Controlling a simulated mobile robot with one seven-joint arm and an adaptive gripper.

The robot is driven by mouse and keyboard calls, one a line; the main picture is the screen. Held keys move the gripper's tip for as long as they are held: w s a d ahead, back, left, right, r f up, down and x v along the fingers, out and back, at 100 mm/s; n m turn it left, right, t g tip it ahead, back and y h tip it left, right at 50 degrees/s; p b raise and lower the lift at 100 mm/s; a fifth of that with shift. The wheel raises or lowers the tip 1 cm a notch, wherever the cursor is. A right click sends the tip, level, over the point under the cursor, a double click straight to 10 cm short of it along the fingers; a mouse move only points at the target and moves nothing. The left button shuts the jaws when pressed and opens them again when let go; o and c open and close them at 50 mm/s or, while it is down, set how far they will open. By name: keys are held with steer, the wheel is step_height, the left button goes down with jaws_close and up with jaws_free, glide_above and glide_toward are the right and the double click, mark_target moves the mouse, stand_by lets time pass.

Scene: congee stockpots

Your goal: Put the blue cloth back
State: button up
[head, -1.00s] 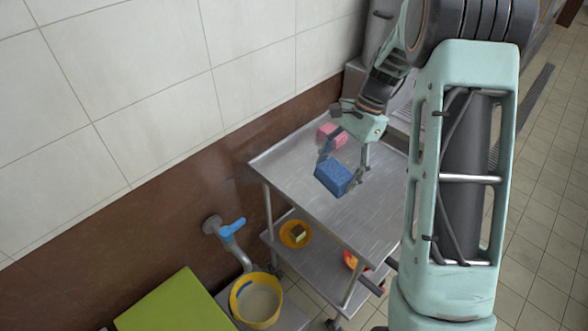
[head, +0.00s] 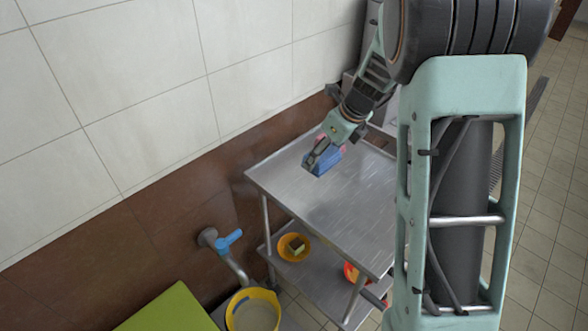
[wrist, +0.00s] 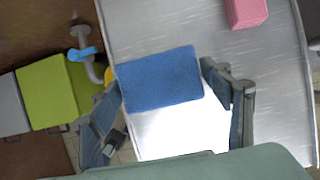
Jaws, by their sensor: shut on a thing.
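The blue cloth (head: 327,158) is a folded block held by my gripper (head: 322,153) over the far left part of the steel cart's top (head: 325,205). In the wrist view the blue cloth (wrist: 160,79) lies between the two fingers of my gripper (wrist: 170,95), which is shut on it. I cannot tell how far above the cart top it is. A pink cloth (wrist: 246,12) lies on the cart top at the upper right of the wrist view. In the head view it is mostly hidden behind my gripper.
The cart's lower shelf (head: 315,277) holds a yellow bowl (head: 283,252) with a sponge and a red item (head: 350,272). A blue-handled tap (head: 228,240) stands over a yellow bucket (head: 254,312), beside a green block (head: 168,312). The cart top's near part is clear.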

steer(key=p, duration=0.1)
glide_toward(291, 173)
steer(key=shift+w+a+f, duration=0.7)
steer(key=shift+w+f, duration=0.05)
steer(key=shift+f, duration=0.05)
steer(key=shift+a+f, duration=0.15)
steer(key=shift+f, duration=0.1)
steer(key=shift+w+f, duration=0.1)
steer(key=shift+f, duration=1.4)
steer(key=shift+f, duration=0.2)
steer(key=o, duration=1.1)
steer(key=shift+r, duration=0.1)
